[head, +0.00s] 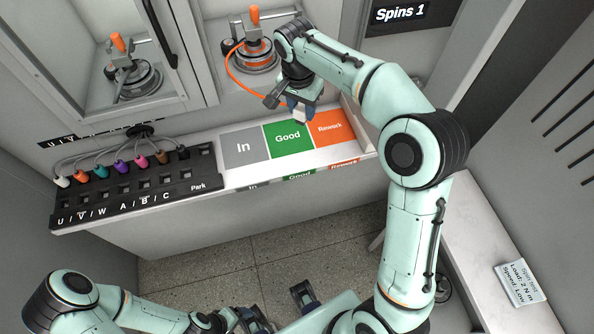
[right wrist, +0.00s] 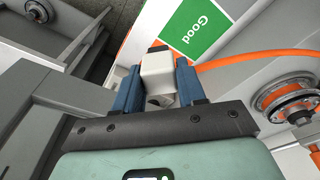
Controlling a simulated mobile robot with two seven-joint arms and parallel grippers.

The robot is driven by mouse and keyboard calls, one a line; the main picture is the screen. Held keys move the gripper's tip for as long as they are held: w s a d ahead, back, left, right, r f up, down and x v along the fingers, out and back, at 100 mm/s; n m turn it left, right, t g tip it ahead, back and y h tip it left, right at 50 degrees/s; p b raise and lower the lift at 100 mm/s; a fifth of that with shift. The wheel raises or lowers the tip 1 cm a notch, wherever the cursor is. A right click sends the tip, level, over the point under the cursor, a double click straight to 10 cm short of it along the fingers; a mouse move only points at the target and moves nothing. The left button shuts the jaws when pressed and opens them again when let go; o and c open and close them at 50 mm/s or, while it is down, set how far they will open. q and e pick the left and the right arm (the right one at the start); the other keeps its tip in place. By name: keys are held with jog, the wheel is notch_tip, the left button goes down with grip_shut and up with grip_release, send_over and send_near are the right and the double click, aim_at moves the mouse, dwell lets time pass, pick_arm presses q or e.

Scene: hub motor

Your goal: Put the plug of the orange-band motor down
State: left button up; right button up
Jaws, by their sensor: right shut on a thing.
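The orange-band motor (head: 252,55) sits in the right-hand bay at the back, with an orange cable (head: 232,75) looping from it toward my right gripper. My right gripper (head: 301,112) is shut on a white plug (right wrist: 158,76), held between its blue fingers above the back edge of the labelled shelf, near the Good and Rework fields. The motor and cable also show at the right of the right wrist view (right wrist: 288,103). I cannot tell whether the plug touches anything. My left gripper (head: 275,310) is low at the bottom edge, partly cut off; its opening is unclear.
The shelf has a grey In field (head: 242,147), a green Good field (head: 288,136) and an orange Rework field (head: 330,127). A black socket rack (head: 135,190) with several coloured plugs stands at left. Another motor (head: 135,78) sits behind the left door frame.

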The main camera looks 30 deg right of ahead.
jog(key=shift+w+f+b, duration=0.15)
jog(key=shift+f+b, duration=0.8)
jog(key=shift+f, duration=9.05)
jog(key=shift+f, duration=0.2)
jog(key=o, duration=1.1)
jog(key=shift+o, duration=0.2)
jog(key=shift+r, duration=0.1)
